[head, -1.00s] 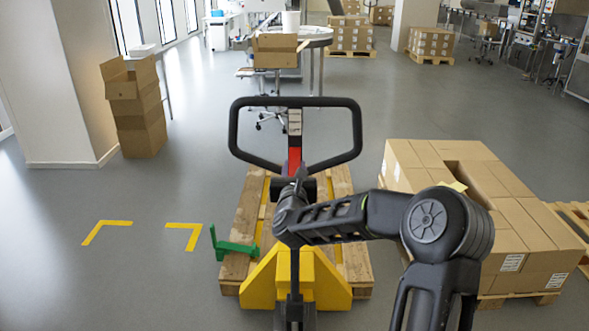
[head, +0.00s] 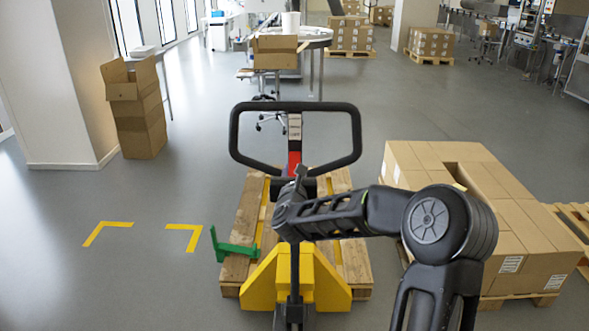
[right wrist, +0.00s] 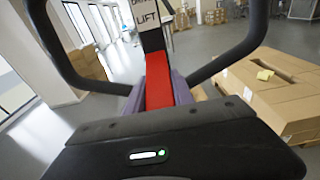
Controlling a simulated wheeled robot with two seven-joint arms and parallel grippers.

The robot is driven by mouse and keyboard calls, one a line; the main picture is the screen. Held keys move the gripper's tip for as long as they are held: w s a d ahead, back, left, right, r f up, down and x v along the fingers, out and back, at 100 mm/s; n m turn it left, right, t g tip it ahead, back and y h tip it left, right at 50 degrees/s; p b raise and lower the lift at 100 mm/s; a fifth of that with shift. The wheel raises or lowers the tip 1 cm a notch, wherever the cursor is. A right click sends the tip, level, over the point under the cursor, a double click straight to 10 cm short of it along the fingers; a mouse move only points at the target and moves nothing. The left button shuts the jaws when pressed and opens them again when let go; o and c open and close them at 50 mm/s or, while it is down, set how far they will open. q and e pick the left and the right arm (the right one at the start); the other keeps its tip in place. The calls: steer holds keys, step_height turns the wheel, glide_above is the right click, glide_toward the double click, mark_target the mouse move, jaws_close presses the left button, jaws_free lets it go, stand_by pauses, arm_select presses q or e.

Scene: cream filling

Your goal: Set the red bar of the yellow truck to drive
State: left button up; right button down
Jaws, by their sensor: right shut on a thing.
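The yellow truck (head: 262,285) stands in the middle of the head view, with its black loop handle (head: 233,130) upright. The red bar (head: 294,158) sits on the handle's stem below a pale label plate (head: 295,126). In the right wrist view the red bar (right wrist: 158,78) rises between my fingers, and the plate above reads "LIFT", with another word partly cut off. My right gripper (head: 294,180) is at the bar's lower part, shut on it; its fingers also show in the right wrist view (right wrist: 160,92). The bar's lower end is hidden. My left gripper is out of view.
A wooden pallet (head: 242,228) with a green piece (head: 235,250) lies beyond the truck. Stacked cartons (head: 525,265) stand on a pallet at the right. Yellow floor corner marks (head: 190,228) and open floor lie at the left.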

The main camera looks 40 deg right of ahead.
step_height(320, 180, up, 2)
steer(key=g+p, duration=0.1)
steer(key=p, duration=0.1)
steer(key=y+p, duration=0.1)
steer(key=p, duration=0.1)
steer(key=shift+s+a+r+g+y, duration=0.1)
steer(key=shift+s+g+y, duration=0.05)
steer(key=shift+g+y, duration=0.2)
steer(key=shift+p, duration=0.35)
steer(key=shift+f+g, duration=0.25)
steer(key=shift+f, duration=0.05)
steer(key=c, duration=1.1)
jaws_free()
steer(key=shift+s+a, duration=0.1)
steer(key=shift+b+v, duration=1.25)
steer(key=shift+v, duration=2.55)
